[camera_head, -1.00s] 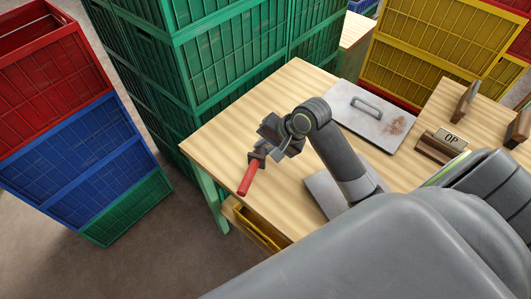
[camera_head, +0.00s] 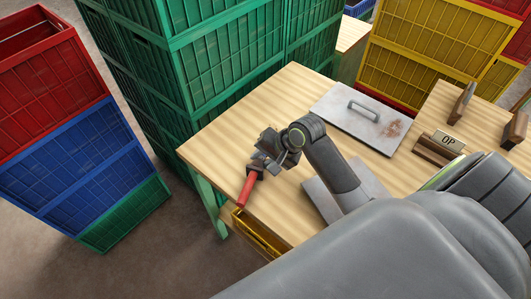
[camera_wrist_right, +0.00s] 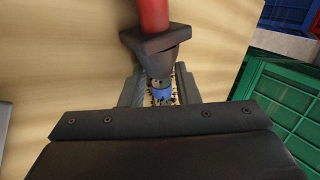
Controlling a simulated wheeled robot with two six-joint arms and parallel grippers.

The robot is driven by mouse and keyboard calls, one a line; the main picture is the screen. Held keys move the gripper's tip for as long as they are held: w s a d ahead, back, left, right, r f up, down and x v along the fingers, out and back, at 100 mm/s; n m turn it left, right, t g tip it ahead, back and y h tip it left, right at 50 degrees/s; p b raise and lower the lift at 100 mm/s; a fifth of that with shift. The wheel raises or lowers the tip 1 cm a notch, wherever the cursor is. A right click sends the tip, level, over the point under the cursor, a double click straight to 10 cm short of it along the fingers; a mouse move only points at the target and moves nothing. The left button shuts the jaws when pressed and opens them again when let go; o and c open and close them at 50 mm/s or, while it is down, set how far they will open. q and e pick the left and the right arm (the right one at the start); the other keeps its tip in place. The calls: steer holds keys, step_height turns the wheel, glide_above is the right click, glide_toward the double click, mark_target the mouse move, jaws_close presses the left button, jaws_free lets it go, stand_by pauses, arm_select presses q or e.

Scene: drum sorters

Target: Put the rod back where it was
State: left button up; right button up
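The rod (camera_head: 247,189) is red with a dark flared collar at one end. My right gripper (camera_head: 257,168) is shut on it at the collar end. The red part points down toward the table's near left edge in the head view. In the right wrist view the red rod (camera_wrist_right: 153,14) leads up out of the picture. Its black collar (camera_wrist_right: 157,47) and a blue part sit between the fingers of the right gripper (camera_wrist_right: 161,90). Whether the rod touches the table cannot be told. My left gripper is not in view.
The wooden table (camera_head: 225,125) is bare at left. A grey plate with a handle (camera_head: 352,130) lies at the back, and another flat grey plate (camera_head: 318,196) is partly behind my arm. A yellow bin (camera_head: 258,236) sits under the near edge. Green crates (camera_head: 225,60) stand behind.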

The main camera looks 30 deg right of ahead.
steer(key=p+v, duration=0.1)
steer(key=v, duration=1.1)
steer(key=shift+p, duration=0.35)
steer(key=shift+r, duration=0.1)
